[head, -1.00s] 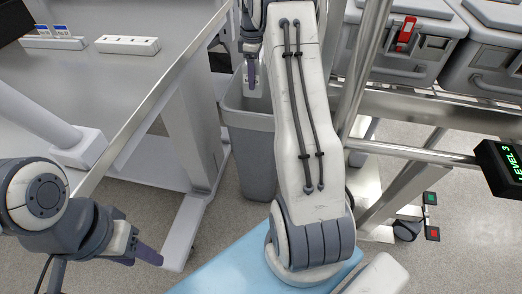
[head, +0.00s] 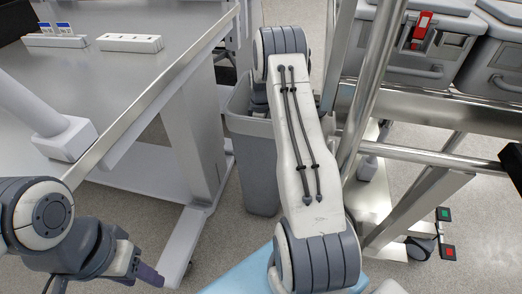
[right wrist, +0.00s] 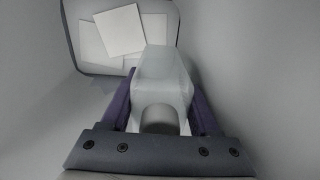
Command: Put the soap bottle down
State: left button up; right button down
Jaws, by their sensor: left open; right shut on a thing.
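In the right wrist view, my right gripper (right wrist: 163,100) is shut on a pale grey, blocky soap bottle (right wrist: 165,72), with a dark purple finger on each side. The bottle points into a grey bin, with flat white pieces (right wrist: 110,32) beyond it at the bottom. In the head view my right arm reaches over and down into the grey bin (head: 258,165); the gripper and bottle are hidden there by the arm and the bin wall. My left gripper (head: 148,273) is at the lower left, open and empty, away from the bin.
A steel table (head: 110,85) with a white socket strip (head: 130,42) stands at the left, its legs beside the bin. A metal-framed cart (head: 420,105) with grey lidded boxes (head: 415,50) stands at the right. Bare floor shows between the table and my base.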

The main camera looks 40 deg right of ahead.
jog(key=shift+f+b, duration=0.65)
jog(key=shift+f, duration=2.55)
jog(key=shift+f, duration=0.1)
jog(key=shift+f, duration=0.5)
jog(key=shift+c, duration=2.1)
grip_release()
notch_tip(320, 180, up, 13)
jog(key=p, duration=0.3)
jog(key=shift+r, duration=0.1)
